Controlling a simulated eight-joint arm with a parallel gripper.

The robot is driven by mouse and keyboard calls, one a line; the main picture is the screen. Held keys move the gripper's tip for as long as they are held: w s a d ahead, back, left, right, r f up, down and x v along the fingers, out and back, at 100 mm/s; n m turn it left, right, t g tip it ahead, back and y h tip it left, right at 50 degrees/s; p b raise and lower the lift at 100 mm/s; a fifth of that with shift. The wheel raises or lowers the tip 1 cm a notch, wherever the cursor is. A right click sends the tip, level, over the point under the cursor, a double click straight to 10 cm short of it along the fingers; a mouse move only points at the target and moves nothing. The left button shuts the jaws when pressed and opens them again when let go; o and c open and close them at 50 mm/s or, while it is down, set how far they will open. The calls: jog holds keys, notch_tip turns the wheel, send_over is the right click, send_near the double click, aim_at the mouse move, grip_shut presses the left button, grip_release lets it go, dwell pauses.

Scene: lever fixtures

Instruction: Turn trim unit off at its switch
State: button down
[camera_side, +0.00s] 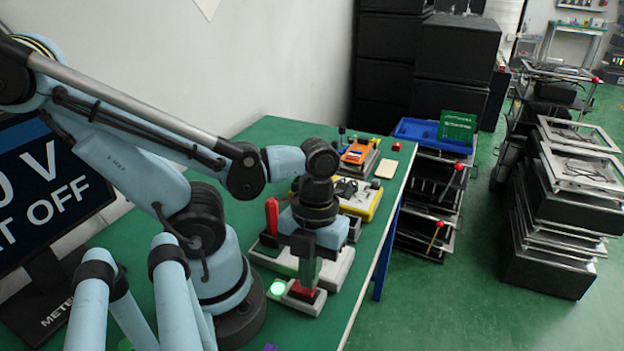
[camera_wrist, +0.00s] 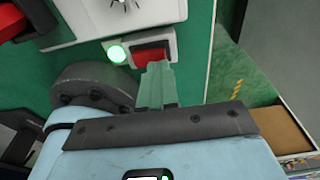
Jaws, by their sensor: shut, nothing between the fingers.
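A small pale box carries a red switch (camera_side: 303,291) and a lit green lamp (camera_side: 278,287) on the green bench. In the wrist view the red switch (camera_wrist: 152,54) sits to the right of the glowing green lamp (camera_wrist: 117,53). My gripper (camera_side: 304,280) points down over the red switch, its fingers closed together with nothing between them. In the wrist view the fingertips (camera_wrist: 157,68) overlap the switch's lower edge. I cannot tell whether they touch it. Part of the switch is hidden behind them.
A fixture with an upright red lever (camera_side: 271,215) stands just behind the switch box. A yellow unit (camera_side: 362,197) and an orange unit (camera_side: 358,152) are farther along the bench. A monitor (camera_side: 45,195) reading "OFF" stands at left. The bench edge is close on the right.

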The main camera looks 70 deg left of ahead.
jog(key=shift+f, duration=0.65)
dwell(0.3)
jog(key=shift+r, duration=3.5)
